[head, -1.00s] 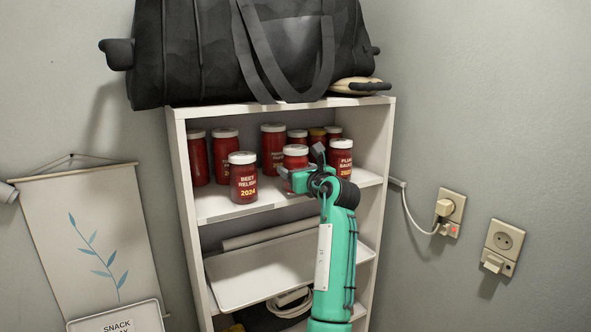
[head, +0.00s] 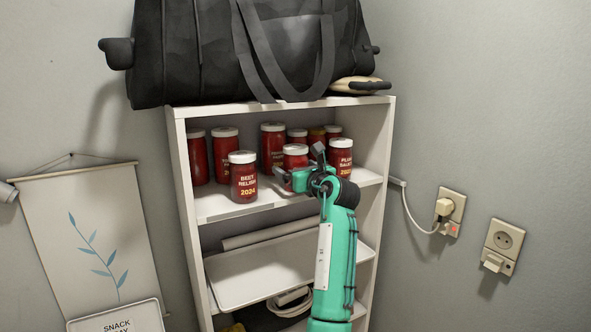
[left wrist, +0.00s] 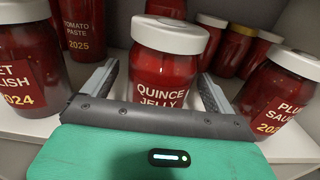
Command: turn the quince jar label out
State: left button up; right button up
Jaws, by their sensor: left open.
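The quince jar (head: 294,159) has red contents and a white lid. It stands upright at the front of the upper shelf, between the beet relish jar (head: 243,180) and the plum sauce jar (head: 341,158). In the left wrist view, its label (left wrist: 160,94) reads "QUINCE JELLY" and faces the camera; my gripper body hides the jar's lower part. My left gripper (head: 292,182) is open at the jar, and the left wrist view shows its fingers (left wrist: 153,86) on either side of it. Contact cannot be told. My right gripper is not in view.
A tomato paste jar (left wrist: 83,22) and several other jars crowd behind. The shelf's right wall (head: 378,140) is close to the plum sauce jar. A black bag (head: 200,50) sits on top. A white tray (head: 265,268) lies on the shelf below.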

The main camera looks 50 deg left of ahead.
pick_arm(q)
jog(key=shift+o, duration=0.3)
jog(key=shift+f, duration=0.1)
jog(key=shift+d, duration=0.1)
jog(key=shift+d+f+b, duration=0.1)
jog(key=shift+d+b, duration=0.15)
jog(key=shift+b, duration=0.05)
jog(key=b+v, duration=0.6)
jog(key=v, duration=0.7)
jog(key=shift+r, duration=0.25)
jog(key=shift+s, duration=0.1)
